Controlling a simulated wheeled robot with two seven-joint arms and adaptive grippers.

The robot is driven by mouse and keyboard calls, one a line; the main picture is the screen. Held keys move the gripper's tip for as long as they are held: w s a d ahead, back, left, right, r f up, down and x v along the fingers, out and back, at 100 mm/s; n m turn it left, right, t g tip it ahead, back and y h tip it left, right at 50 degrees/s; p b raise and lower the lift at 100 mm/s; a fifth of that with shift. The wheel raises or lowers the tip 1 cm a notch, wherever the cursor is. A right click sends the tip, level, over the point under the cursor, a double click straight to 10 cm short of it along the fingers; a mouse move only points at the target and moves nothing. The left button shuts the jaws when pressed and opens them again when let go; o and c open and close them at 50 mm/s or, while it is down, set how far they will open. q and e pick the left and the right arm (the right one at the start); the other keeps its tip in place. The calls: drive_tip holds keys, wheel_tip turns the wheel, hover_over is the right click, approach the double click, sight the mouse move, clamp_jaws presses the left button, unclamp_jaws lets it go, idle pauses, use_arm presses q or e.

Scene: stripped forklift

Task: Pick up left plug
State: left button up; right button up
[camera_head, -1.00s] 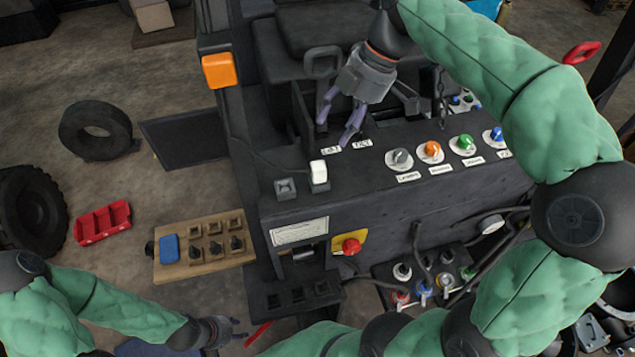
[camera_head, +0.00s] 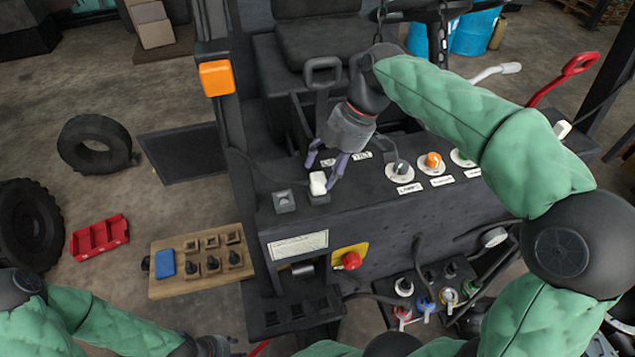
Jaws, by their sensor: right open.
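A small white plug-like block (camera_head: 318,183) stands on a dark square base on the forklift's black console, near its left front. An empty-looking grey square base (camera_head: 285,201) sits just left of it. My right gripper (camera_head: 320,177) reaches down from above with its fingers spread to either side of the white block. It is open, and I cannot tell whether the fingers touch the block. My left gripper (camera_head: 224,346) is low at the bottom edge, partly cut off, and its opening is unclear. I cannot tell for sure which piece is the left plug.
Knobs such as the orange one (camera_head: 433,160) line the console right of my gripper. A red button (camera_head: 351,261) is on the front face. A wooden board (camera_head: 197,278) with several dark plugs lies at lower left. Coloured connectors (camera_head: 425,303) sit below. A red tray (camera_head: 99,237) is on the floor.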

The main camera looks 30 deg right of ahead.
drive_tip(key=shift+x, duration=1.1)
drive_tip(key=c, duration=1)
drive_tip(key=shift+r, duration=0.15)
